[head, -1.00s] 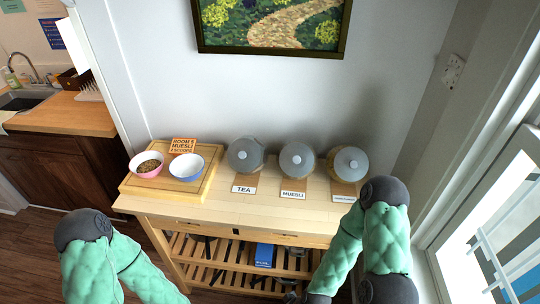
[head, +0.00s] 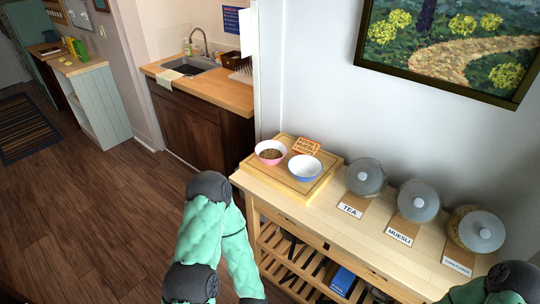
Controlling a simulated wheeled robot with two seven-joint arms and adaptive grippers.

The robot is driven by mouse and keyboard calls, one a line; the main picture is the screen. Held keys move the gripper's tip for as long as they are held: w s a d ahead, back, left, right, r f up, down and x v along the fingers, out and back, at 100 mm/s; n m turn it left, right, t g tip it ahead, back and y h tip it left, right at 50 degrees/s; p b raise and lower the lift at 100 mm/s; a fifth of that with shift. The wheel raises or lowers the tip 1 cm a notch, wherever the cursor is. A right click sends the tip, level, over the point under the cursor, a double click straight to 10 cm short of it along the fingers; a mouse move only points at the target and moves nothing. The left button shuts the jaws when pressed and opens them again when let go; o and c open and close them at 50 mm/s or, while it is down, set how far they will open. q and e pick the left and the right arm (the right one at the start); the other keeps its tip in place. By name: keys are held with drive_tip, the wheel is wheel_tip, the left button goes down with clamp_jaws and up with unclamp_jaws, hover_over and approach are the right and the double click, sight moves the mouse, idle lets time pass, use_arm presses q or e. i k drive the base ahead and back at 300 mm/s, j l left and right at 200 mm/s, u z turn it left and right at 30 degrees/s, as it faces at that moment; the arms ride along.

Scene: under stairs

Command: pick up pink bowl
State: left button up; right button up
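The pink bowl (head: 270,152) sits upright on a wooden board (head: 284,187) at the left end of the wooden cart, with brown food inside it. A blue-and-white bowl (head: 305,168) that looks empty stands just to its right on the same board. My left arm rises at the lower middle, left of the cart, and its gripper is outside the picture. My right arm shows only at the lower right corner, and its gripper is out of view too. Neither gripper is seen at the bowl.
Three lidded jars, tea (head: 366,177), muesli (head: 418,201) and another (head: 476,229), stand on the cart top (head: 330,206) with label cards. A sink counter (head: 225,92) stands behind left. Open wooden floor (head: 90,220) lies to the left.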

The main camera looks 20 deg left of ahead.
sight(271, 153)
drive_tip(key=i+j, duration=0.1)
drive_tip(key=j, duration=0.3)
drive_tip(key=i+j, duration=0.15)
drive_tip(key=j, duration=0.25)
drive_tip(key=i+j, duration=0.1)
drive_tip(key=j, duration=0.3)
drive_tip(key=i+j, duration=0.1)
drive_tip(key=j, duration=0.3)
drive_tip(key=i+j, duration=0.15)
drive_tip(key=j, duration=0.25)
drive_tip(key=z, duration=0.05)
